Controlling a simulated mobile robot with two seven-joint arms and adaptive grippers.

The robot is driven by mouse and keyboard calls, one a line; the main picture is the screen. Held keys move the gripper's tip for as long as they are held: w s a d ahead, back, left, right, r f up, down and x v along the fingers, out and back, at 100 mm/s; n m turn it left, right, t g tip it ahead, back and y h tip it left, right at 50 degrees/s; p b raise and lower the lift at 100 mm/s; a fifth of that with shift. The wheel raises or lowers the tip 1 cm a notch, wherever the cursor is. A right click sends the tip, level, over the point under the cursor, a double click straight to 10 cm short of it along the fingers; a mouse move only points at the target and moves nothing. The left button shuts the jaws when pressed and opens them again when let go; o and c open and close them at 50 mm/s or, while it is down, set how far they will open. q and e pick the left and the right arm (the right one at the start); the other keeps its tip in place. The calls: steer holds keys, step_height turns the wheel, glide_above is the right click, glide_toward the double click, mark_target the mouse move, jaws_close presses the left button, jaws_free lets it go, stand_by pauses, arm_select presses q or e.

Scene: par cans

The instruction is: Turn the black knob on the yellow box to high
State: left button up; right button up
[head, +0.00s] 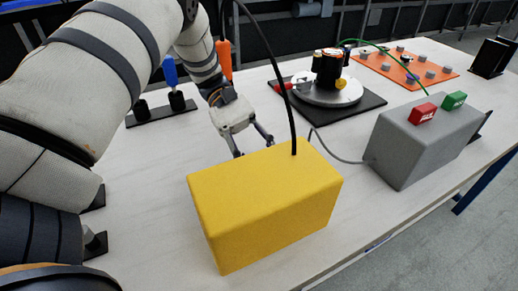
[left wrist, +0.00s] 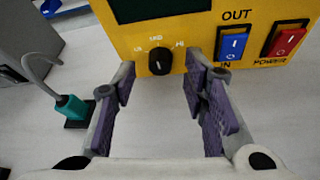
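The yellow box (head: 262,202) stands on the table in the head view, its far face turned from that camera. In the left wrist view the front panel of the yellow box (left wrist: 203,32) shows a black knob (left wrist: 160,62) with small marks around it, Hi on its right side. The knob's pointer is too small to read surely. My left gripper (head: 254,146) is just behind the box in the head view. In the left wrist view its purple-padded fingers (left wrist: 163,105) are open, below and to either side of the knob, with nothing between them. My right gripper is not in view.
The panel also has a blue switch (left wrist: 232,44), a red switch (left wrist: 287,41) and a dark screen. A grey box (head: 425,138) with red and green buttons stands to the right. A black turntable base (head: 365,108) and an orange board (head: 440,74) lie behind. A teal plug (left wrist: 70,106) is near the left finger.

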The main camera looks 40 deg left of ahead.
arm_select(q)
steer(key=shift+s+d+f, duration=0.15)
steer(key=shift+d+f, duration=0.1)
steer(key=shift+d, duration=0.15)
jaws_close()
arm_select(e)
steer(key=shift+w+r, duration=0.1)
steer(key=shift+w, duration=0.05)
arm_select(q)
steer(key=shift+t, duration=0.3)
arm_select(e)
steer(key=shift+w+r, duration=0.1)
arm_select(q)
steer(key=shift+r+m+h, duration=0.1)
steer(key=shift+m+h, duration=0.2)
steer(key=shift+m, duration=0.2)
steer(key=shift+m+t+p, duration=0.35)
steer(key=shift+m+t, duration=0.05)
steer(key=shift+m, duration=0.1)
steer(key=shift+s+a+f+m+t+h, duration=0.15)
steer(key=shift+m+t+h, duration=0.2)
steer(key=shift+m, duration=0.3)
steer(key=shift+s+d+f+m+t+h, duration=0.1)
steer(key=shift+m+t+h, duration=0.2)
steer(key=shift+m, duration=0.35)
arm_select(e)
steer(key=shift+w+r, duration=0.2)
